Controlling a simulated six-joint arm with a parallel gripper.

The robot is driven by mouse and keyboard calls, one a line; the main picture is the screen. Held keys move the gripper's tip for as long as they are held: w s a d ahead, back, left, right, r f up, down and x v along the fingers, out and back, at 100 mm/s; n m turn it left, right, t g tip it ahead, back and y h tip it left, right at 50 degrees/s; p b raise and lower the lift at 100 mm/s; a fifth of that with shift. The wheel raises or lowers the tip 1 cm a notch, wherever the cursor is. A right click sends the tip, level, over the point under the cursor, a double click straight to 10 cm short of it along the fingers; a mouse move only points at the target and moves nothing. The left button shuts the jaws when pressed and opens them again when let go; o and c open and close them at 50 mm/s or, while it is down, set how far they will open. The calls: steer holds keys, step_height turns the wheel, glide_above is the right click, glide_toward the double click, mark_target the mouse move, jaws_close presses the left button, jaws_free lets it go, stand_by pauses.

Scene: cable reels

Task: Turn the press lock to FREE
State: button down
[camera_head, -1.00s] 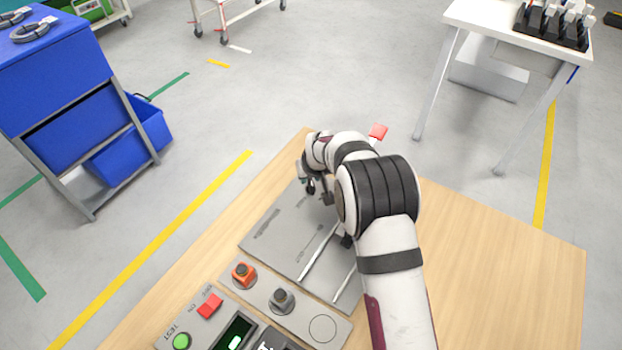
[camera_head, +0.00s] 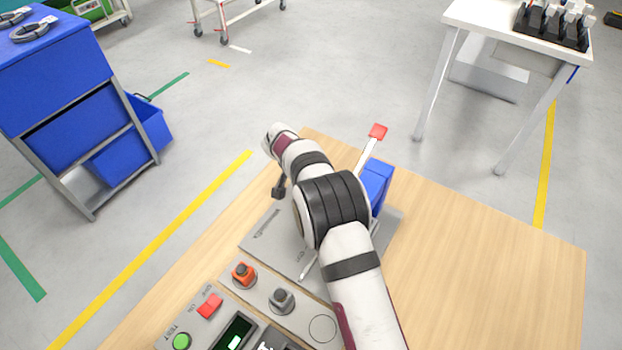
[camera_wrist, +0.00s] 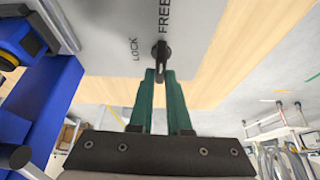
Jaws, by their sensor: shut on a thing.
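The press lock (camera_wrist: 160,52) is a small black lever in the wrist view. It stands on a grey plate (camera_wrist: 105,20), with LOCK printed to its left and FREE printed above it. Which word it points to is hard to tell. My gripper (camera_wrist: 161,72) has its green fingers shut on the lower end of the lever. In the head view my gripper (camera_head: 279,188) hangs at the far left edge of the plate, small and dark, and the lock cannot be made out. The blue press (camera_head: 377,183), with a red-tipped handle (camera_head: 377,132), is partly behind my arm.
A control panel with an orange knob (camera_head: 243,273), a grey knob (camera_head: 281,299), a red switch (camera_head: 209,305) and a green button (camera_head: 181,341) sits at the near left. The wooden table (camera_head: 490,260) is clear on the right. A blue cart (camera_head: 60,60) stands beyond.

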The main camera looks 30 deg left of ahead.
steer(key=c, duration=0.9)
jaws_free()
step_height(320, 180, up, 7)
